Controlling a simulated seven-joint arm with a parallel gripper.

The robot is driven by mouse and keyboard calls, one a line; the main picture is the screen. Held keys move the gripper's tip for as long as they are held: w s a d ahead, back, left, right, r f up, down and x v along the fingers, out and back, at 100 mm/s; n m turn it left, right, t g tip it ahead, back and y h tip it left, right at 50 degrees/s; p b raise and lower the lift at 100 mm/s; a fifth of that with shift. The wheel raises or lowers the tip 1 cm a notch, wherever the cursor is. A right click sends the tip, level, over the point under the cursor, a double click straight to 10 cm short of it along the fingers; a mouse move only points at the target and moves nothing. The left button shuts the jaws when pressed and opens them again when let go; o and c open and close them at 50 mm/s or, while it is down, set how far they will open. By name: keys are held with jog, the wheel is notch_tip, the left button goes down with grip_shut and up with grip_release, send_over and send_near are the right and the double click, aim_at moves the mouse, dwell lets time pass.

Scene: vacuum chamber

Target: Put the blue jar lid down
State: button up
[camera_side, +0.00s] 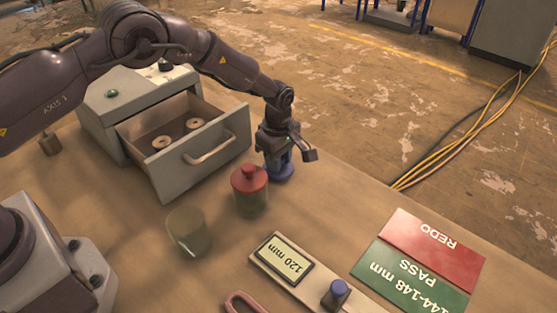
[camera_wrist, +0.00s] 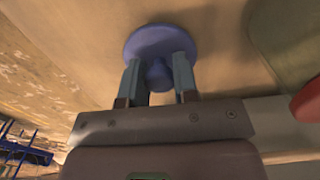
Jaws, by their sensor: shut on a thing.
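The blue jar lid (camera_side: 280,176) is a round disc with a knob, low over or on the tabletop near its far edge. My gripper (camera_side: 277,158) points down above it, just behind the red-lidded jar. In the wrist view, the two fingers of my gripper (camera_wrist: 158,72) stand on either side of the knob of the blue lid (camera_wrist: 155,38), shut on it. The disc looks about level. I cannot tell whether its underside touches the table.
A glass jar with a red lid (camera_side: 249,194) stands close in front of the blue lid. An open glass jar (camera_side: 188,233) stands nearer. An open drawer (camera_side: 206,160) is left.

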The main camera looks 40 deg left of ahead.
jog(key=shift+f, duration=0.3)
jog(key=shift+f, duration=0.2)
jog(key=o, duration=0.9)
jog(key=shift+r, duration=0.15)
notch_tip(320, 180, up, 12)
jog(key=shift+r, duration=0.2)
